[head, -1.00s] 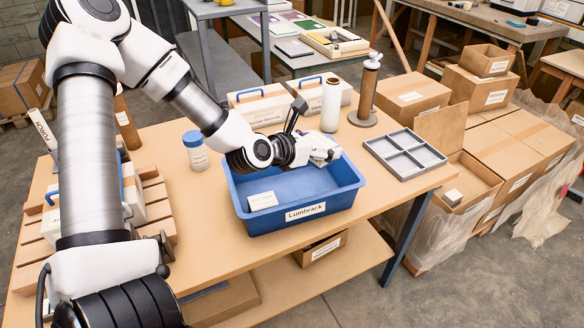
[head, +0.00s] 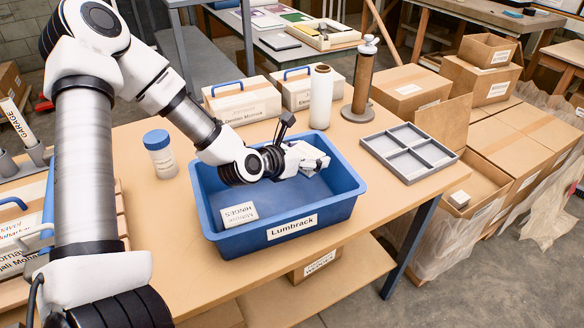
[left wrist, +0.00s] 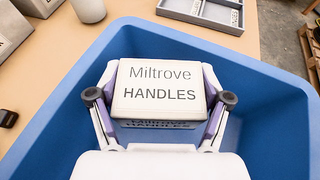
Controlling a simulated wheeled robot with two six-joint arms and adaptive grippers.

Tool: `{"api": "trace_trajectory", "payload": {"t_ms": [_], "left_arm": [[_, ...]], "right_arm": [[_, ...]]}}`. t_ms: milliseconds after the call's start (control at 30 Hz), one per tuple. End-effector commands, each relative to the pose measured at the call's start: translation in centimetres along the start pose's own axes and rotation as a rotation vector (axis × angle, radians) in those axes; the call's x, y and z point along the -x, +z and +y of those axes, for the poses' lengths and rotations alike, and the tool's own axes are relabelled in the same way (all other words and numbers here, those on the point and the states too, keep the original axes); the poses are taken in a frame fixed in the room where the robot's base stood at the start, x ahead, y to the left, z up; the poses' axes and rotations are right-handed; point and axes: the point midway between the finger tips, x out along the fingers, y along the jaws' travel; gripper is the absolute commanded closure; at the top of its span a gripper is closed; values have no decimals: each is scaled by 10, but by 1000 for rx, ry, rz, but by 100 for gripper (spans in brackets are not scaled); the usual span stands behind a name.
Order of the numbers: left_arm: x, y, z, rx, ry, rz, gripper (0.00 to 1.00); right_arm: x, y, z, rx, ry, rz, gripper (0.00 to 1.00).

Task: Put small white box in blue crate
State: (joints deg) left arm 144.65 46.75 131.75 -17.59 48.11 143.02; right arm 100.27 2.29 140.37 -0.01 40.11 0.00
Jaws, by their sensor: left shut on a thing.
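The blue crate (head: 212,222), labelled Lumbrack, stands on the near workbench. My left gripper (head: 312,158) is inside the crate's outline in the head view, near its back right. In the left wrist view its fingers are closed on both sides of a small white box (left wrist: 160,92) labelled Miltrove HANDLES. The crate's blue walls (left wrist: 265,75) surround this box there; I cannot tell whether it touches the crate floor. Another small white box (head: 238,214), labelled HINGES, lies tilted in the crate's front left. My right gripper is not in view.
A grey divided tray (head: 408,154) lies right of the crate. A white roll (head: 321,98), a brown spool on a stand (head: 362,85) and white cases with blue handles (head: 242,102) stand behind. A blue-lidded jar (head: 160,155) stands left. Cardboard boxes (head: 500,150) fill the right.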

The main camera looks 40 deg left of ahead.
Motion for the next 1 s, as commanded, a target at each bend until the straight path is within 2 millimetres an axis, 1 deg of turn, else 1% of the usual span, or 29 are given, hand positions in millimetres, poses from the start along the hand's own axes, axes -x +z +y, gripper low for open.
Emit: {"api": "trace_trajectory", "payload": {"t_ms": [33,167,333,400,600,733,767,800,1000], "left_arm": [[-5,-12,0,-4,0,6,70],[-12,-29,0,-3,-1,3,70],[-24,-58,0,-3,-1,3,70],[-26,-62,0,-3,-1,1,70],[-26,-62,0,-1,-1,-1,70],[-27,-66,0,-1,-1,-2,70],[-27,-65,0,-1,-1,-1,15],[-26,-64,0,-1,-1,-1,1],[-26,-64,0,-1,-1,0,0]], "right_arm": [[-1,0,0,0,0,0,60],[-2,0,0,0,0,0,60],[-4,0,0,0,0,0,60],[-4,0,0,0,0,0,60],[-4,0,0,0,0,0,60],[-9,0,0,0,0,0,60],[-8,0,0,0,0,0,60],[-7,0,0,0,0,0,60],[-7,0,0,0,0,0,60]]}}
